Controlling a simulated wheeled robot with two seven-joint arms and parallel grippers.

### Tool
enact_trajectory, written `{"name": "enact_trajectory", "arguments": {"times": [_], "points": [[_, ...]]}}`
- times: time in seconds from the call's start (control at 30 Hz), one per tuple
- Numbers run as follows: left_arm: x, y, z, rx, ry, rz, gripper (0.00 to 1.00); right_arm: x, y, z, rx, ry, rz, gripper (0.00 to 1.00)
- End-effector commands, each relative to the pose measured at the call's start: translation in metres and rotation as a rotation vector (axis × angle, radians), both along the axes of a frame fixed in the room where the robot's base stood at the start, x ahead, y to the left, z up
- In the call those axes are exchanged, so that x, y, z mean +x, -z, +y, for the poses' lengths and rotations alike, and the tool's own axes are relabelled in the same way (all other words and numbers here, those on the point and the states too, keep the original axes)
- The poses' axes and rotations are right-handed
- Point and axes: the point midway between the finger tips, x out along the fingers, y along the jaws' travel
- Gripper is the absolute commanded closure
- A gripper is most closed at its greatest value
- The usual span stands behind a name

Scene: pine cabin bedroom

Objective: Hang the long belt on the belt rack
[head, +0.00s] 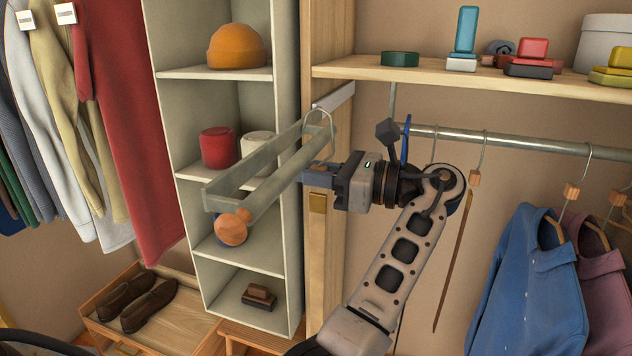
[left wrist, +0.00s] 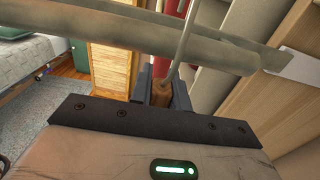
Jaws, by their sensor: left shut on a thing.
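The belt rack (head: 232,180) is a pale grey-green frame of long bars sticking out from the wooden post; its bars also cross the top of the left wrist view (left wrist: 120,45). My left gripper (head: 319,172) is at the rack's post end, shut on the wooden block of a belt hanger (left wrist: 161,92). The hanger's wire hook (head: 320,112) rises by the rack's bar; I cannot tell if it rests on it. No strap shows below the held block. Another brown belt (head: 455,260) hangs from a hook on the clothes rod. My right gripper is out of view.
The clothes rod (head: 530,143) carries a blue shirt (head: 530,285) and a mauve shirt (head: 600,270) at right. A wooden shelf (head: 400,70) with small items is above. A shelf tower (head: 285,250) stands behind the rack, with hanging clothes (head: 115,110) at left.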

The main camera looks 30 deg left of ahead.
Motion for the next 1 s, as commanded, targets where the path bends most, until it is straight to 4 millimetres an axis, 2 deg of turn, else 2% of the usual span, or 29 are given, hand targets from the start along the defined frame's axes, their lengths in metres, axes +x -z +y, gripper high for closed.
{"name": "enact_trajectory", "arguments": {"times": [0.07,0.2,0.5,0.97,1.0], "points": [[0.0,0.002,0.004,0.001,0.002,-0.003,1.0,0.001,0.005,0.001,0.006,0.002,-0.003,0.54],[0.0,0.01,0.003,0.0,0.002,0.003,1.0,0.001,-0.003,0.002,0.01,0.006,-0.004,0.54],[0.0,0.027,0.003,0.001,0.001,0.001,1.0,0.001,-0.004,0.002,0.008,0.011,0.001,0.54],[0.0,0.031,0.003,0.0,0.001,-0.001,1.0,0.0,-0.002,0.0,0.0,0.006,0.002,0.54],[0.0,0.031,0.003,0.0,0.001,-0.001,0.71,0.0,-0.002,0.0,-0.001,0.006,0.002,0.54]]}}
